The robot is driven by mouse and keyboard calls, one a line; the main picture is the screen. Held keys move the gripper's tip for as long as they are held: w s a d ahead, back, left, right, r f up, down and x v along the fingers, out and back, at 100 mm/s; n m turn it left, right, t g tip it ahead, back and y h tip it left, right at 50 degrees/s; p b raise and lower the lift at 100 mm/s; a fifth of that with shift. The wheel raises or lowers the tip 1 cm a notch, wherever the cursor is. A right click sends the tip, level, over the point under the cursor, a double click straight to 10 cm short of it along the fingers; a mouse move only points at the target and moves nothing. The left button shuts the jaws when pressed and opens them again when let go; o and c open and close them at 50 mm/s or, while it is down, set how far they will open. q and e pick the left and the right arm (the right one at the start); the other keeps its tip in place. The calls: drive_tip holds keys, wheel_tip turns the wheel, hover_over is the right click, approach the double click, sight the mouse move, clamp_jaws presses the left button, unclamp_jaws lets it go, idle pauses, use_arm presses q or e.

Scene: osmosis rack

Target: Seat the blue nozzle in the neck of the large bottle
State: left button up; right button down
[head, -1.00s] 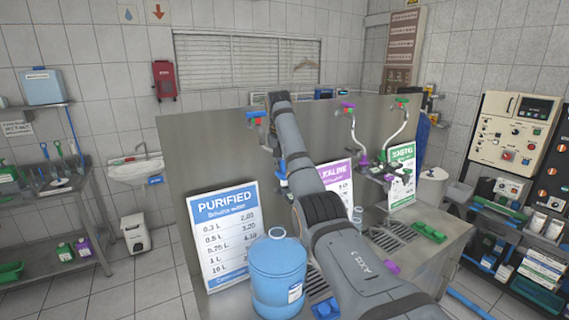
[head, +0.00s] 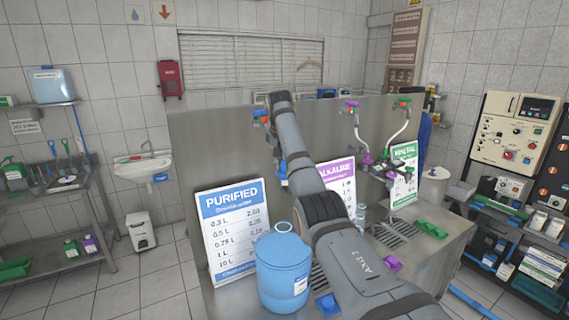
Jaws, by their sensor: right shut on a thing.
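The large bottle (head: 284,275) is a translucent blue jug standing upright at the lower middle, with a narrow neck (head: 281,228) on top that looks free. My right arm crosses the middle from the lower right and rises toward the panel. My right gripper (head: 277,152) hangs at its far end, above and behind the bottle. It is shut on the blue nozzle (head: 284,171), of which only a small blue part shows beside the arm. The nozzle is well above the neck and apart from it. My left gripper is out of view.
A blue-and-white price sign (head: 232,232) stands just left of the bottle. A steel panel (head: 215,150) rises behind. A blue tap handle (head: 262,112) sits high on it. A small bottle (head: 360,214) and a purple piece (head: 393,264) lie right of my arm.

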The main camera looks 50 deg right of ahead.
drive_tip(key=shift+a+f+b, duration=0.15)
drive_tip(key=shift+f+b, duration=0.2)
drive_tip(key=shift+f, duration=0.1)
drive_tip(key=shift+f+b, duration=0.7)
drive_tip(key=shift+f, duration=0.2)
drive_tip(key=shift+f+b, duration=0.6)
drive_tip(key=shift+f, duration=0.15)
wheel_tip(320, 180, down, 11)
drive_tip(key=b, duration=0.8)
drive_tip(key=shift+a+b, duration=0.3)
drive_tip(key=shift+a, duration=0.05)
drive_tip(key=shift+s+f, duration=0.1)
drive_tip(key=shift+d+f, duration=0.15)
drive_tip(key=shift+f, duration=0.1)
idle(0.3)
